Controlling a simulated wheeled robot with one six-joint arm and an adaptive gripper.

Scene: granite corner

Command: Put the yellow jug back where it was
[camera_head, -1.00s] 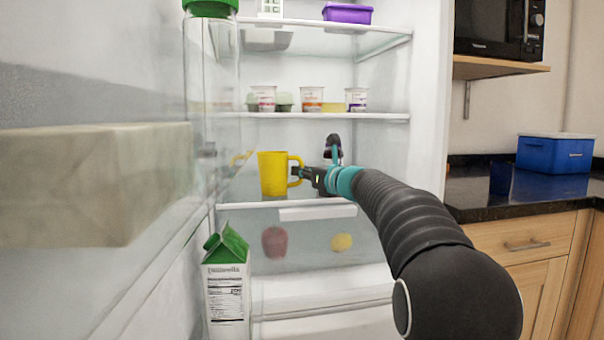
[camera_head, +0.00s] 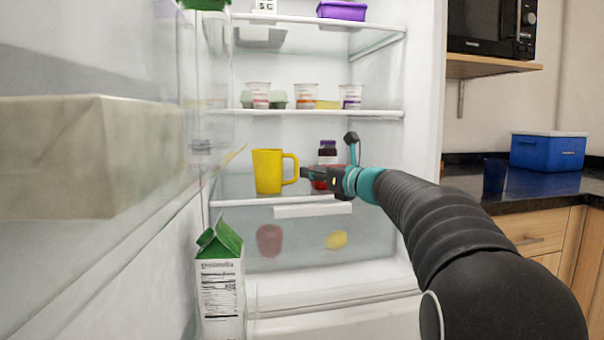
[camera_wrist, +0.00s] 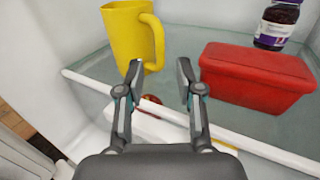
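The yellow jug (camera_head: 268,172) stands upright on the lower glass shelf of the open fridge, its handle facing right. In the wrist view the jug (camera_wrist: 124,38) is at the upper left, with its handle towards my gripper. In the head view my gripper (camera_head: 304,173) is just right of the handle.
A red container (camera_wrist: 256,78) and a dark jar (camera_wrist: 277,24) with a purple lid stand right of the jug. The shelf front (camera_head: 280,199) has a raised edge. A milk carton (camera_head: 220,285) stands at the lower left. An apple (camera_head: 269,240) and a lemon (camera_head: 336,239) lie below.

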